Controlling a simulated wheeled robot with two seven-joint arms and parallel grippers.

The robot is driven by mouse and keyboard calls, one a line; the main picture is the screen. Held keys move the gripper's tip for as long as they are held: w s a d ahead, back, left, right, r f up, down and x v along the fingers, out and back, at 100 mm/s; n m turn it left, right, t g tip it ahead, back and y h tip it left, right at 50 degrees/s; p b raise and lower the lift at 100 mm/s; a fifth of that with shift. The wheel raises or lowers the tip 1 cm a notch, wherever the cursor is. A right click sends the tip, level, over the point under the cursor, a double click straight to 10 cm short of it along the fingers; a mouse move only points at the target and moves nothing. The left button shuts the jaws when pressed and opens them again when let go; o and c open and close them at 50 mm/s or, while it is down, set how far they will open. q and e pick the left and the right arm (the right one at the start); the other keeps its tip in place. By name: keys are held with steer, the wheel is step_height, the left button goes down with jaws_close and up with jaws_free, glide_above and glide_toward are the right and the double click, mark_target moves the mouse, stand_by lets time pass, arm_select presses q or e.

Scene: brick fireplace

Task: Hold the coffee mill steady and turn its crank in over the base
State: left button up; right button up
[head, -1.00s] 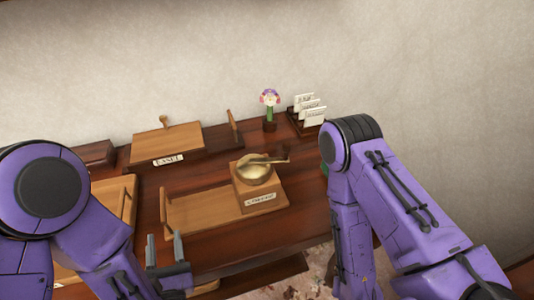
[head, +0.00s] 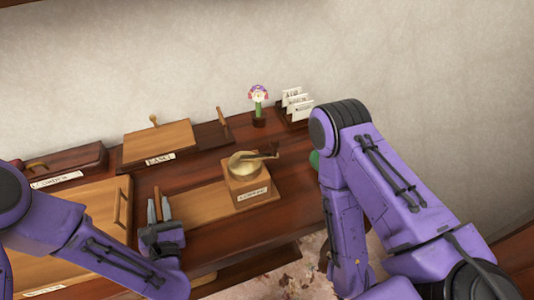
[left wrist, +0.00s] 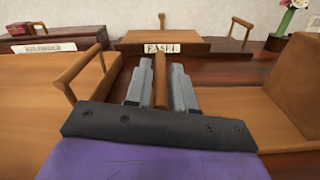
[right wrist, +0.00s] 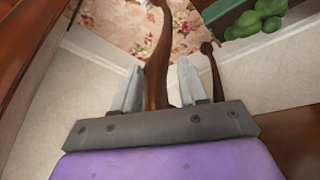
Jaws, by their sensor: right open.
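The coffee mill (head: 243,196) is a wooden box with a brass bowl on top, standing at the right end of a flat wooden base (head: 196,203). Its dark crank (head: 262,155) points to the right, out past the box. An upright wooden handle (left wrist: 160,80) stands at the base's left end. My left gripper (head: 158,208) has its fingers on both sides of this handle, close against it. My right gripper (right wrist: 160,85) is open, low at the right; my right arm hides it in the head view.
A box labelled EASEL (head: 158,143), a flower in a pot (head: 259,107) and a card rack (head: 294,104) stand behind. A wooden case (head: 95,212) lies left. In the right wrist view, a curved brown wooden piece (right wrist: 157,45) shows between the fingers, near a green plant (right wrist: 262,17).

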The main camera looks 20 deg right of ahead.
arm_select(q)
jaws_close()
